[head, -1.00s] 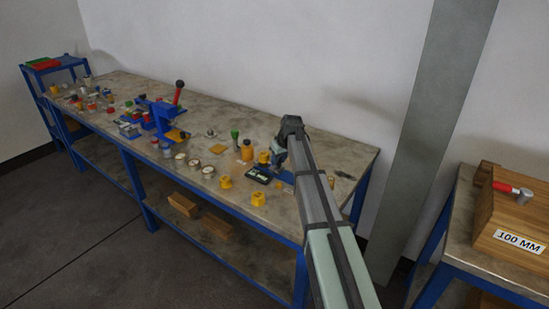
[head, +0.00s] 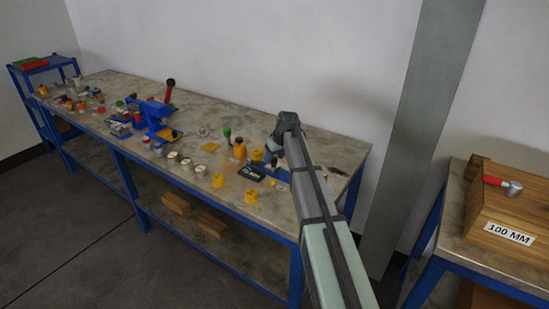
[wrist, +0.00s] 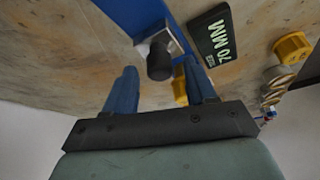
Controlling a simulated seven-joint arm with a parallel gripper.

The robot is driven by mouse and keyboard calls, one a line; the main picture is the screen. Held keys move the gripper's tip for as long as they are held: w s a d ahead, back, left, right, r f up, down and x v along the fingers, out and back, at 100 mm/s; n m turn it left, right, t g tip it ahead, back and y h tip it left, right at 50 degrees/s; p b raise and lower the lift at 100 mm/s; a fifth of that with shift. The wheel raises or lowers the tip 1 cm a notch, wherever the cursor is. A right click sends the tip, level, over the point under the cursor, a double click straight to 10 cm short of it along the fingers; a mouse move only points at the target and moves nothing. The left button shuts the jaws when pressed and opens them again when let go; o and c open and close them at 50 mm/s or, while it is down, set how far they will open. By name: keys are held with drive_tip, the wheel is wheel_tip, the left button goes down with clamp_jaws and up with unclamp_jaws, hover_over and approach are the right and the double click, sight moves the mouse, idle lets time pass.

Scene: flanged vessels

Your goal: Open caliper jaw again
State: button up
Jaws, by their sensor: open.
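The caliper is a blue bar (wrist: 128,14) with a grey block and a dark round knob (wrist: 160,62), at the top centre of the wrist view. In the head view, its blue part (head: 279,174) is partly hidden by my arm. My gripper (wrist: 161,72) is open. Its two blue fingers stand apart, one on each side of the knob in the picture. I cannot tell whether either finger touches it. A dark plate marked "70 MM" (wrist: 212,36) lies beside the caliper, and it also shows in the head view (head: 251,172).
Yellow flanged pieces (head: 251,197) stand near the bench's front edge. A blue press with a red handle (head: 168,92) is farther left.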

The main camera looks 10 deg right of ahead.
drive_tip(key=v, duration=1.3)
